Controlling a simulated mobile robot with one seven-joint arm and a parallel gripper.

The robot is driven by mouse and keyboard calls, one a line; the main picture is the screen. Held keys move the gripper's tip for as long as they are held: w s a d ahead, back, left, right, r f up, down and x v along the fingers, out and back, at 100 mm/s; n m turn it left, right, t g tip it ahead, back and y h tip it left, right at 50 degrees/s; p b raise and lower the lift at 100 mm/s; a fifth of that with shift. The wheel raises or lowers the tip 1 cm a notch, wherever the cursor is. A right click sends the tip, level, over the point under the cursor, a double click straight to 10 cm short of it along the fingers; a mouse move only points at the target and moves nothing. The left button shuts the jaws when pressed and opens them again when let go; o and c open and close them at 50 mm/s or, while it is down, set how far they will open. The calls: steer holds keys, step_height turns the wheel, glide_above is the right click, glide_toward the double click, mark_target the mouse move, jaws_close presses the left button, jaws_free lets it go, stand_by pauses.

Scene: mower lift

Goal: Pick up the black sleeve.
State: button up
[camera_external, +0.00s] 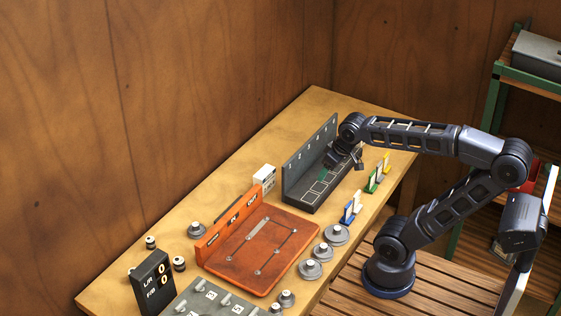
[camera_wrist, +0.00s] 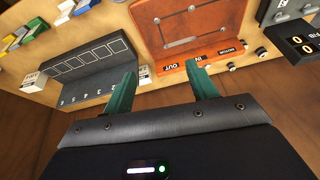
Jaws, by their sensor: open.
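My gripper (camera_external: 341,170) is above the dark grey slotted rack at the far half of the bench. In the wrist view, its two green fingers (camera_wrist: 161,70) are wide apart with nothing between them. Two small black cylinders with pale tops stand at the near left of the bench, one black cylinder (camera_external: 151,242) behind another black cylinder (camera_external: 179,263). Similar dark cylinders show in the wrist view, a dark cylinder (camera_wrist: 261,52) and a smaller one (camera_wrist: 231,66), right of the fingers. Which one is the black sleeve I cannot tell. My gripper is well apart from them.
The slotted rack (camera_external: 291,173) has an upright back wall. An orange tray (camera_external: 232,275) with an upright orange wall lies mid-bench, beside a white box (camera_external: 264,175). Grey stepped discs (camera_external: 310,269) line the front. A black display box (camera_external: 152,284) stands near the cylinders. Wooden walls close the back.

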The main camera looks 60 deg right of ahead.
steer(key=w+a+r+m+g, duration=0.1)
steer(key=w+a+r+m, duration=0.1)
steer(key=w, duration=0.7)
steer(key=w+a+r+m, duration=0.2)
steer(key=w+a, duration=0.1)
steer(key=w, duration=0.5)
steer(key=m+g, duration=0.3)
steer(key=m, duration=0.8)
glide_above(150, 239)
steer(key=f, duration=2.8)
steer(key=shift+s+a+f, duration=0.2)
steer(key=shift+f, duration=0.15)
step_height(150, 239, down, 5)
steer(key=shift+d+f, duration=0.1)
steer(key=shift+f, duration=0.05)
steer(key=shift+w+d+f, duration=0.1)
steer(key=shift+w+f, duration=0.05)
steer(key=shift+f, duration=1.15)
steer(key=shift+w+d+f, duration=0.1)
steer(key=shift+f, duration=1.15)
jaws_close()
